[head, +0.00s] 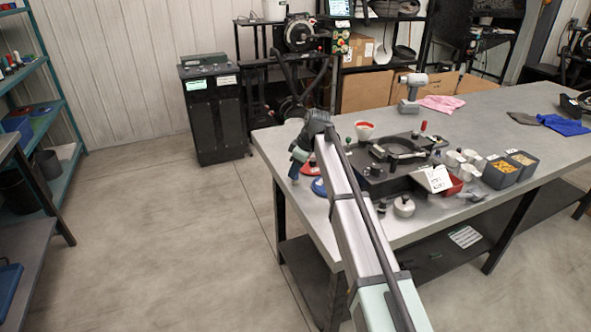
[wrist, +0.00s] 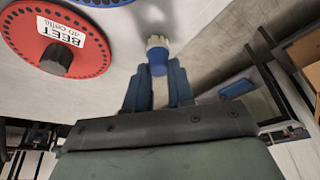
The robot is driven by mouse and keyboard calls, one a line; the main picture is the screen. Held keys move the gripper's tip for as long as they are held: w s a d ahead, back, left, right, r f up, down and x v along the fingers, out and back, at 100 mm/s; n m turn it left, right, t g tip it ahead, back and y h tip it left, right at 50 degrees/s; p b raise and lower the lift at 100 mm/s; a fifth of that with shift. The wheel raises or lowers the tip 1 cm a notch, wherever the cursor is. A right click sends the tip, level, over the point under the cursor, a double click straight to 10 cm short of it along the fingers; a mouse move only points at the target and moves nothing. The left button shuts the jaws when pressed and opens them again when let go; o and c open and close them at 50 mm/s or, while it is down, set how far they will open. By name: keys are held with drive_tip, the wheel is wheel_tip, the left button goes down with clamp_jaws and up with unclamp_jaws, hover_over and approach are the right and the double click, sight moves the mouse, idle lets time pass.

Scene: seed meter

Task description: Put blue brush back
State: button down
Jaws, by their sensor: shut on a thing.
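My gripper (wrist: 156,80) is shut on the blue brush (wrist: 158,62), with the brush's pale bristles pointing away from me in the wrist view. In the head view my gripper (head: 296,166) is at the left end of the grey workbench (head: 440,130), mostly hidden by my arm, and the brush cannot be made out clearly there. The black seed meter (head: 374,187) with a ring on top stands on the bench to the right of my arm.
A red disc labelled BEET (wrist: 82,62) lies beside my gripper, with a blue disc (head: 319,187) near it. The far bench middle is mostly clear.

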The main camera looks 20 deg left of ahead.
drive_tip(key=c, duration=1)
unclamp_jaws()
drive_tip(key=shift+f, duration=0.1)
drive_tip(key=v, duration=1.2)
